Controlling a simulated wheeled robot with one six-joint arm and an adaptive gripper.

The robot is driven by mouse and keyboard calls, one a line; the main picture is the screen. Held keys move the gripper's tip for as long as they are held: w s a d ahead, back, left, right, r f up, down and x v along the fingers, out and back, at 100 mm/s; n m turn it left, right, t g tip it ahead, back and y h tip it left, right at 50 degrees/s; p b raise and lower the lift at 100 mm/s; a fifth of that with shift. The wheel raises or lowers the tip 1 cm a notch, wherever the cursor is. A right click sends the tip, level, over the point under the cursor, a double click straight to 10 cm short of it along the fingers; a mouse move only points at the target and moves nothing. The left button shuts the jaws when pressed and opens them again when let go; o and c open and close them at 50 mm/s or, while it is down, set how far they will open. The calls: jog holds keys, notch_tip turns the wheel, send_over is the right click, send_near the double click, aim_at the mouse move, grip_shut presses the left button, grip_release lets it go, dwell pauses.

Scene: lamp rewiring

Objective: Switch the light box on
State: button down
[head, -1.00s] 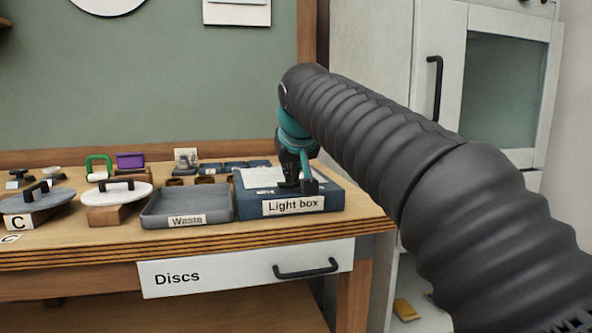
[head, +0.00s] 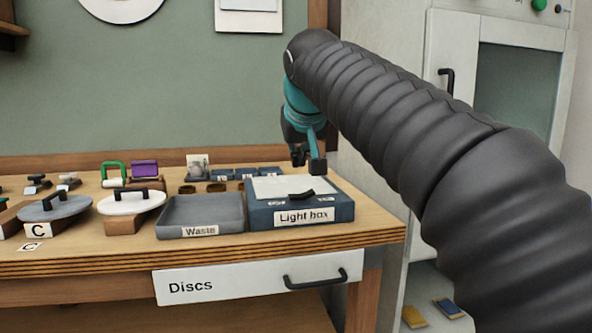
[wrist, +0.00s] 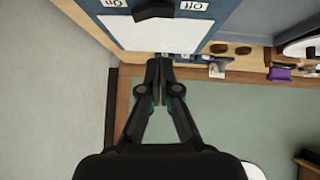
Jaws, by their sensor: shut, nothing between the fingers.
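The light box (head: 345,212) is a dark blue box with a white top panel (head: 280,186), at the right end of the workbench. Its black rocker switch (head: 301,195) sits on the top near the front edge. In the wrist view the switch (wrist: 155,10) lies between an "On" label (wrist: 114,3) and an "Off" label (wrist: 194,6). I cannot tell which side is pressed, or whether the panel glows. My gripper (head: 308,164) is above the box, clear of the switch. Its fingers (wrist: 159,80) are together and empty in the wrist view.
A grey waste tray (head: 200,232) stands just left of the box. Several small brown cups and dark blocks are behind. White and grey discs with black handles are further left. A white cabinet (head: 450,55) stands at the right.

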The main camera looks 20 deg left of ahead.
jog(key=v, duration=0.6)
jog(key=shift+s, duration=0.2)
jog(key=shift+a, duration=0.1)
jog(key=s+d+f+m+h, duration=0.1)
jog(key=s+d+f, duration=0.1)
jog(key=d+f, duration=0.45)
jog(key=s+d+f+m+g+h, duration=0.1)
jog(key=d+f, duration=0.2)
jog(key=d, duration=0.6)
jog(key=s+d+f+m+h, duration=0.1)
jog(key=s+d+f, duration=0.1)
jog(key=d+f, duration=0.45)
jog(key=s+d+f+m, duration=0.2)
jog(key=s+d+f, duration=0.5)
jog(key=f, duration=0.3)
jog(key=s+d+f+m+g+h, duration=0.1)
jog(key=s+d+f+m, duration=0.1)
jog(key=s+d+f, duration=0.5)
notch_tip(320, 180, down, 3)
jog(key=shift+s+d+f, duration=0.1)
jog(key=shift+s+d, duration=0.2)
jog(key=shift+s, duration=0.25)
